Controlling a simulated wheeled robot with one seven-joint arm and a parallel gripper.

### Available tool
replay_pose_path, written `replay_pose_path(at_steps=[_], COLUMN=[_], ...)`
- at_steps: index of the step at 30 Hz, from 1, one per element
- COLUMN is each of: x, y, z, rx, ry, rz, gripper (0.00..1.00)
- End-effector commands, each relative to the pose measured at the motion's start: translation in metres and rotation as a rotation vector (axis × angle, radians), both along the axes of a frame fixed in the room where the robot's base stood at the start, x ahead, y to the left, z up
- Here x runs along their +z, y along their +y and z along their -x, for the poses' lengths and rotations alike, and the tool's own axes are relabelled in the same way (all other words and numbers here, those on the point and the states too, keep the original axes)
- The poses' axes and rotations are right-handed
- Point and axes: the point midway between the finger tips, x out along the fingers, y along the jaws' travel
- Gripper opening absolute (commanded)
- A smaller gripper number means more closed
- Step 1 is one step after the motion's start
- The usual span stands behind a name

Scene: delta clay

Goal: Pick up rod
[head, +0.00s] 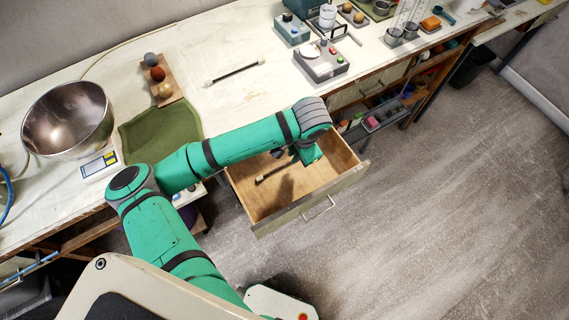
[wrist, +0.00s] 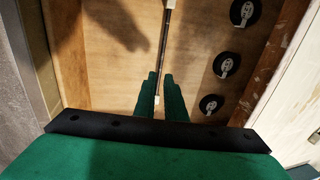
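A thin dark rod with a pale end (head: 272,174) lies in the open wooden drawer. In the wrist view the rod (wrist: 164,35) runs from the top edge down toward the gap between my fingertips. My gripper (wrist: 160,76) points down into the drawer, with its two green fingers a little apart and the rod in line between them. I see no contact between fingers and rod. In the head view my wrist covers the fingertips. A second, similar rod (head: 235,75) lies on the tabletop.
The drawer (head: 340,183) has wooden walls close around my gripper. Black discs with pale centres (wrist: 222,65) sit along its right side in the wrist view. A metal bowl (head: 68,118), a green cloth (head: 160,134) and a grey device (head: 320,60) stand on the table.

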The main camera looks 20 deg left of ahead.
Motion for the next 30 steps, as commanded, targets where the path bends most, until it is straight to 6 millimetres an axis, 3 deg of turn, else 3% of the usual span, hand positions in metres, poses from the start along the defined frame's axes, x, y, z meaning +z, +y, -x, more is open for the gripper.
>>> replay_pose_path(at_steps=[15,22,24,30], x=[-0.052,-0.053,-0.053,-0.053], y=[0.007,0.008,0.008,0.007], z=[-0.008,-0.008,-0.008,-0.008], rx=[0.0,-0.001,-0.001,-0.001], ry=[0.001,-0.001,-0.001,-0.001], rz=[-0.001,0.0,0.0,0.0], gripper=[0.1,0.1,0.0,0.0])
